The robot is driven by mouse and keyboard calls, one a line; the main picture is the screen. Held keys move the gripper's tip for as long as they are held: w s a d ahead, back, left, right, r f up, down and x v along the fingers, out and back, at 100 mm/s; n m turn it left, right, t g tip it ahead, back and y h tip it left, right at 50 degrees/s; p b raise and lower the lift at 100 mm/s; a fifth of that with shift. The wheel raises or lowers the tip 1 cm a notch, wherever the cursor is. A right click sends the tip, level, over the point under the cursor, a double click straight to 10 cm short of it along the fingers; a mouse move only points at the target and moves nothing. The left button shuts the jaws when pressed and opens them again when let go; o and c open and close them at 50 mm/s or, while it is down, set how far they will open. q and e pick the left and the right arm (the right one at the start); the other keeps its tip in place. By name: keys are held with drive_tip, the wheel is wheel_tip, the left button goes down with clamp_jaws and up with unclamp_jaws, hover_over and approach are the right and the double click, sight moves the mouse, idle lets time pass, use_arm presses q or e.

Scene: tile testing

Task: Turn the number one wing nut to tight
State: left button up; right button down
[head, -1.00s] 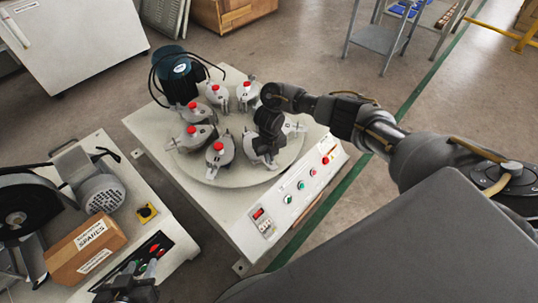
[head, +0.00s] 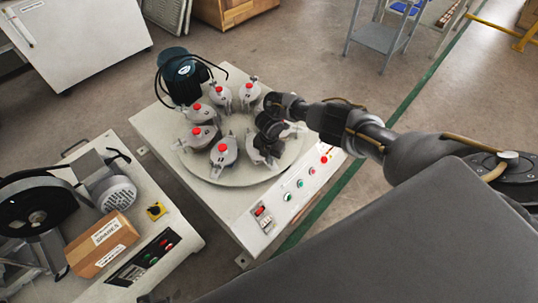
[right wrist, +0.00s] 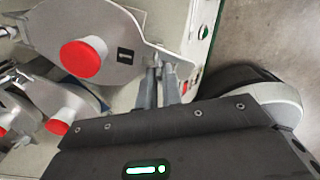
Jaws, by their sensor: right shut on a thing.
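My right gripper (head: 267,150) reaches down onto the fixture at the front right of the round turntable (head: 222,178). In the right wrist view its two grey fingers (right wrist: 160,84) are shut on a small metal wing nut (right wrist: 157,62) at the end of a clamp. The nut is mostly hidden between the fingers, so its angle is hard to tell. Beside it the grey fixture body has a red knob (right wrist: 82,59) and a small black number plate (right wrist: 125,55); the number is too small to read surely. My left gripper does not show.
Several similar red-knobbed fixtures (head: 224,152) ring the turntable close by. A dark green motor (head: 183,78) stands behind them. The machine's front panel has buttons and a switch (head: 288,197). At left, another bench holds a cardboard box (head: 102,245) and a grey motor.

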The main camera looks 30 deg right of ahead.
drive_tip(key=m+p, duration=0.1)
drive_tip(key=m, duration=0.2)
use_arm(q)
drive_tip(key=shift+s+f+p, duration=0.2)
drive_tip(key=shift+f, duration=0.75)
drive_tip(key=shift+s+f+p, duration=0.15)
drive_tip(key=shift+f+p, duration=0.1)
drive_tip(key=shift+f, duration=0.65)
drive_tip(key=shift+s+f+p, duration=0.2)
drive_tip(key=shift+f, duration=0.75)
use_arm(e)
drive_tip(key=shift+w+d+m, duration=0.1)
drive_tip(key=shift+m, duration=1.4)
drive_tip(key=c, duration=1.6)
unclamp_jaws()
drive_tip(key=shift+o, duration=0.2)
